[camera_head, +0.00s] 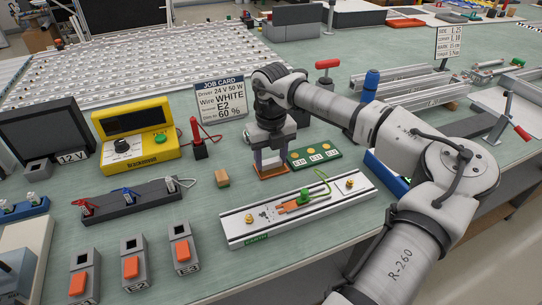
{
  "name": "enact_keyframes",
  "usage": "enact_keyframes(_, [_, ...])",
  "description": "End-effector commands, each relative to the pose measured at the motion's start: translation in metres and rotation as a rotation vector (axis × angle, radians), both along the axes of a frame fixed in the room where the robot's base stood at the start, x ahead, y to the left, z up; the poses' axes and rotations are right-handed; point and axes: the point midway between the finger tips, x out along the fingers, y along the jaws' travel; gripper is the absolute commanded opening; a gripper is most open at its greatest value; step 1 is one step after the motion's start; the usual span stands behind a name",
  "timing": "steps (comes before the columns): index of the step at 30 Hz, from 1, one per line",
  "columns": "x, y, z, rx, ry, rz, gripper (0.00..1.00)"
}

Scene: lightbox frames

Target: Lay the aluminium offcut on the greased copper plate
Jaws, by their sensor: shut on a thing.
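My gripper (271,155) points down near the middle of the bench. It is shut on a small pale grey piece, which looks like the aluminium offcut (270,160), partly hidden by the fingers. Directly below is a flat copper-orange plate (272,174), which looks like the greased copper plate, lying on the bench. The fingers and the offcut cover most of its far side. I cannot tell whether the offcut touches the plate or is just above it. Grease on the plate cannot be made out.
A green board (314,155) with gold discs lies close to the right. A long white rail (248,228) with a green-and-copper piece is in front. A yellow meter (137,136) and job card (220,92) stand behind left.

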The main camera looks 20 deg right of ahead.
Motion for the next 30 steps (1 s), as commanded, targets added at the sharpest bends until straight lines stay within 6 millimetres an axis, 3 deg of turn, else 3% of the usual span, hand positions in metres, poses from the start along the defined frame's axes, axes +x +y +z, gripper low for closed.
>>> enact_keyframes(1, [0.0,0.0,-0.004,0.0,0.0,0.0,0.28])
enact_keyframes(2, [0.0,0.0,-0.003,0.0,0.0,0.0,0.51])
enact_keyframes(7, [0.0,0.0,-0.002,0.0,0.0,0.0,0.72])
enact_keyframes(19, [0.0,-0.001,0.006,-0.002,-0.001,-0.001,0.72])
enact_keyframes(30, [0.001,-0.001,0.081,-0.002,-0.002,-0.002,0.72])
